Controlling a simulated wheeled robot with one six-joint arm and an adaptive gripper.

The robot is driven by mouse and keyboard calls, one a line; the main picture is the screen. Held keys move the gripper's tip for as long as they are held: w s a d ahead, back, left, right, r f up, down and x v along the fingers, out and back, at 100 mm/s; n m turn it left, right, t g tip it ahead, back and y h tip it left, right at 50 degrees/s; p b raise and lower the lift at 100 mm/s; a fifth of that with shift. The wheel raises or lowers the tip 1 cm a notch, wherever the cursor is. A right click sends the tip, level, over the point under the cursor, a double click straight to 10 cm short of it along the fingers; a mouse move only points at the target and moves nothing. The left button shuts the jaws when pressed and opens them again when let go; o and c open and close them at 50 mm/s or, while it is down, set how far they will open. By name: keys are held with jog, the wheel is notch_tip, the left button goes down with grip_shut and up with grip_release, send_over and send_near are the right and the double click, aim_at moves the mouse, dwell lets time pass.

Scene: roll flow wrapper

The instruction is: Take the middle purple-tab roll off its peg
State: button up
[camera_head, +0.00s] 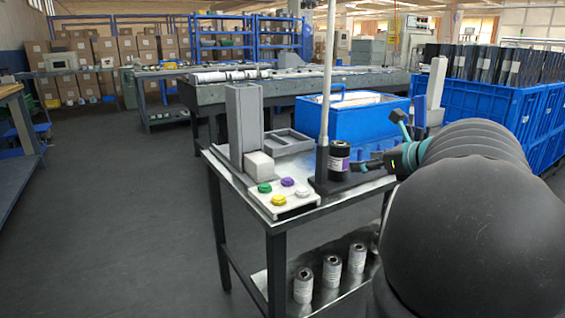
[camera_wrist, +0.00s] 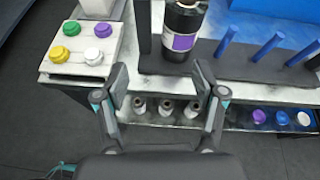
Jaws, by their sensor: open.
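A black roll (camera_head: 339,150) with a purple and white label stands upright on a dark rack base (camera_head: 325,186), beside a tall pale pole. It also shows in the wrist view (camera_wrist: 184,22), top centre, its upper end cut off. Any peg inside it is hidden. To its right, several blue pegs (camera_wrist: 267,47) stand bare on the base. My gripper (camera_head: 368,166) is just right of the roll in the head view. In the wrist view my gripper (camera_wrist: 162,82) is open and empty, its fingers apart, the roll beyond the gap and not between them.
A white board (camera_head: 283,203) with green, purple, yellow and white knobs lies at the table's front left. A blue bin (camera_head: 350,118) stands behind the rack. Several white rolls (camera_head: 332,271) stand on the lower shelf. A grey column (camera_head: 244,125) rises at left.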

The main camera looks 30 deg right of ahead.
aim_at(347, 156)
jog(key=shift+m+t, duration=0.3)
jog(key=shift+m, duration=0.4)
jog(key=w+f, duration=0.1)
jog(key=w, duration=0.3)
jog(key=w+d+f, duration=0.1)
jog(key=w, duration=0.3)
jog(key=w+d+f, duration=0.1)
jog(key=w+f, duration=0.1)
jog(key=w, duration=0.2)
jog(key=shift+w, duration=0.15)
jog(key=shift+h, duration=0.3)
jog(key=c, duration=1.1)
jog(key=shift+r, duration=0.15)
